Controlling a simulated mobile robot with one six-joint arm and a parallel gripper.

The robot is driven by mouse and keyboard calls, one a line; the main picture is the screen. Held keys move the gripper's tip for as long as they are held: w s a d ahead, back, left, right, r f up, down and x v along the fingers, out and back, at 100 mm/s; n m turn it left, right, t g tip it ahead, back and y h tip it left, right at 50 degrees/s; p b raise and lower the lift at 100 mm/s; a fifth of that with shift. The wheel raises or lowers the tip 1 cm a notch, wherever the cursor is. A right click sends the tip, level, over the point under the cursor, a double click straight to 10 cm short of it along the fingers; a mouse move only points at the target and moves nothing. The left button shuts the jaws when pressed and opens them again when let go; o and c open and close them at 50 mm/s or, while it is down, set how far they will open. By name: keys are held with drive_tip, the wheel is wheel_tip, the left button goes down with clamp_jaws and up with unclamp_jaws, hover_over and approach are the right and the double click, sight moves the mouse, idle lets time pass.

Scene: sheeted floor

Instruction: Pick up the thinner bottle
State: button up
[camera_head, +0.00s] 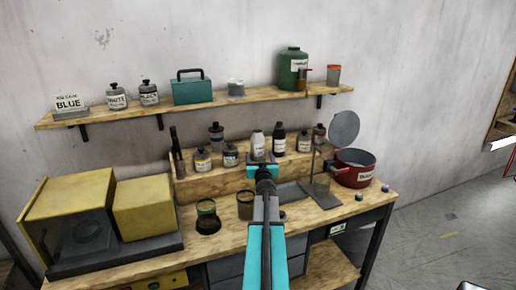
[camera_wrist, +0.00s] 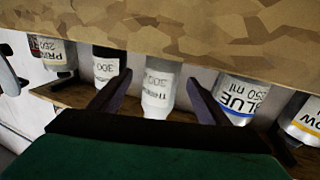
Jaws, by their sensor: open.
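In the wrist view my gripper (camera_wrist: 158,80) is open, with a gap on each side of the bottle.
A dark bottle (camera_head: 279,139) stands close to the right of the thinner bottle. The blue-label bottle (camera_wrist: 240,97) stands on its other side. A jar (camera_head: 245,205) and a glass cup (camera_head: 207,213) stand on the workbench below. A shelf (camera_head: 220,99) runs above the riser.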

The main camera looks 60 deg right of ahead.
sight(258, 153)
drive_tip(key=shift+w+d, duration=0.1)
drive_tip(key=shift+x, duration=2.5)
drive_tip(key=shift+w+r, duration=0.1)
drive_tip(key=shift+r, duration=0.05)
drive_tip(key=c, duration=1.6)
drive_tip(key=shift+c, duration=0.2)
drive_tip(key=shift+r, duration=0.1)
drive_tip(key=shift+r+p, duration=1.15)
drive_tip(key=shift+r, duration=0.25)
drive_tip(key=s+a+r+p, duration=0.1)
drive_tip(key=s+a, duration=0.1)
drive_tip(key=s, duration=0.5)
drive_tip(key=s+a+r+p, duration=0.1)
drive_tip(key=s+a, duration=0.2)
drive_tip(key=s, duration=0.5)
drive_tip(key=shift+p, duration=0.4)
